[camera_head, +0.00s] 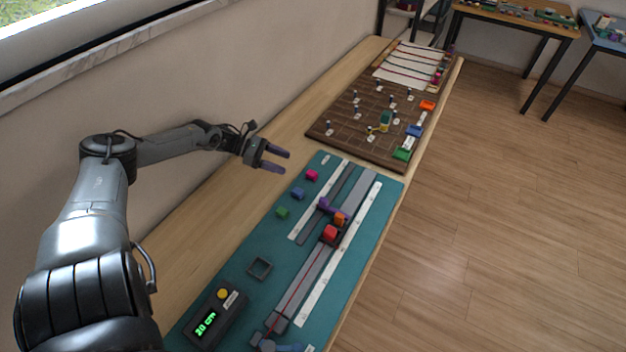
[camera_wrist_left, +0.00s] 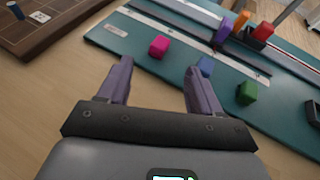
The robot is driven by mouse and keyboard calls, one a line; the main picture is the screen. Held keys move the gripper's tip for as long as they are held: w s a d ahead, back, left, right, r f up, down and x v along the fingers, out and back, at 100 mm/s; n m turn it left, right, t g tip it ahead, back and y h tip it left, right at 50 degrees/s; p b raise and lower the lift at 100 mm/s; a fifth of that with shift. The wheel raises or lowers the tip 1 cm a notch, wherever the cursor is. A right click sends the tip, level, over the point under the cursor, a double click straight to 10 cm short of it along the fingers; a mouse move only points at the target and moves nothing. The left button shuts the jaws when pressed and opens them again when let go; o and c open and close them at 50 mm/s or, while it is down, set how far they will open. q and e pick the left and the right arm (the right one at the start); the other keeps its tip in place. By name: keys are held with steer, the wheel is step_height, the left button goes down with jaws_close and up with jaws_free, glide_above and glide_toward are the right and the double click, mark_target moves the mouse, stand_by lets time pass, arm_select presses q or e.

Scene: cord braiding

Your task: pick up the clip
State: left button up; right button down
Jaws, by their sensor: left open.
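No piece is plainly marked as the clip; small pink (camera_head: 312,175), blue (camera_head: 298,193) and green (camera_head: 283,212) blocks lie in a row on the teal mat (camera_head: 236,262). In the left wrist view, the pink block (camera_wrist_left: 159,46) shows beyond the gap between my fingers. There the blue block (camera_wrist_left: 204,66) is partly hidden by the right-hand finger, and the green block (camera_wrist_left: 247,92) is further right. My left gripper (camera_head: 285,161) is open and empty, apart from the blocks. My right gripper is not in view.
A grey rail holds purple (camera_head: 324,204), orange (camera_head: 340,219) and red (camera_head: 330,233) pieces. A box with a green display (camera_head: 206,324) and a small square tray (camera_head: 259,268) are nearer. A brown pegboard (camera_head: 345,141) stands beyond the mat. Bare wood lies along the wall side.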

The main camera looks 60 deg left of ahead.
mark_target(309, 173)
arm_select(q)
steer(key=shift+b+x, duration=2)
steer(key=shift+x, duration=2.9)
steer(key=shift+d, duration=0.1)
steer(key=shift+c, duration=0.5)
steer(key=shift+c, duration=1.1)
jaws_close()
